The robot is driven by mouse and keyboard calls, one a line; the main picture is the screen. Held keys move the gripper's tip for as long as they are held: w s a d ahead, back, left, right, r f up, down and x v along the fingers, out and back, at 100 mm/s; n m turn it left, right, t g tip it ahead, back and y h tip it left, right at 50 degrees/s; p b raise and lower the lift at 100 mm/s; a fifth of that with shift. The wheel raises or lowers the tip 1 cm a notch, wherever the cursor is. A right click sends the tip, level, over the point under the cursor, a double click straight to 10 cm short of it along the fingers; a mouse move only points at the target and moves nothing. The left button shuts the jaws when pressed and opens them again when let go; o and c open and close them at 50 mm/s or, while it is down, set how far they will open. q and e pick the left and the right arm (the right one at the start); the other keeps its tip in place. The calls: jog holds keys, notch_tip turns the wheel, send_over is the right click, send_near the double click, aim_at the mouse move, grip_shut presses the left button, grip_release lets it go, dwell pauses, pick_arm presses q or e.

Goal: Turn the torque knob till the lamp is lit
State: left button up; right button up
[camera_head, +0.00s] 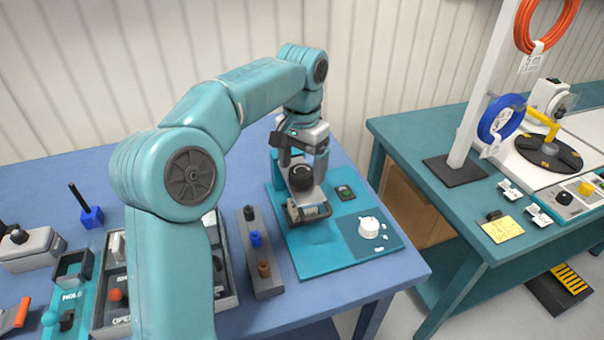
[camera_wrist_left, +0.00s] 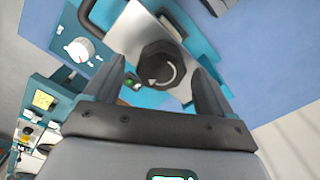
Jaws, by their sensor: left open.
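A black round knob (camera_head: 302,178) sits on a grey metal block on the teal board (camera_head: 310,255). In the left wrist view this knob (camera_wrist_left: 160,68) shows a white arrow mark on its face. My left gripper (camera_head: 303,163) is open over it, with one finger on each side and gaps visible to the knob. A small dark lamp unit (camera_head: 345,192) with a green spot is beside the block; I cannot tell if it is lit. A white dial (camera_head: 369,228) with small arrow marks is on a darker panel. Which of the two is the torque knob is not labelled legibly. My right gripper is not seen.
A grey strip (camera_head: 263,268) with black, blue and brown pegs lies left of the board. Labelled trays and a blue block (camera_head: 92,217) are further left. A teal bench (camera_head: 425,135) with cable reels stands right, across a gap.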

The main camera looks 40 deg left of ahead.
pick_arm(q)
jog(key=shift+f, duration=0.55)
jog(key=shift+s+a+f, duration=0.1)
jog(key=shift+s+f, duration=0.05)
jog(key=c, duration=1.1)
jog(key=shift+o, duration=0.2)
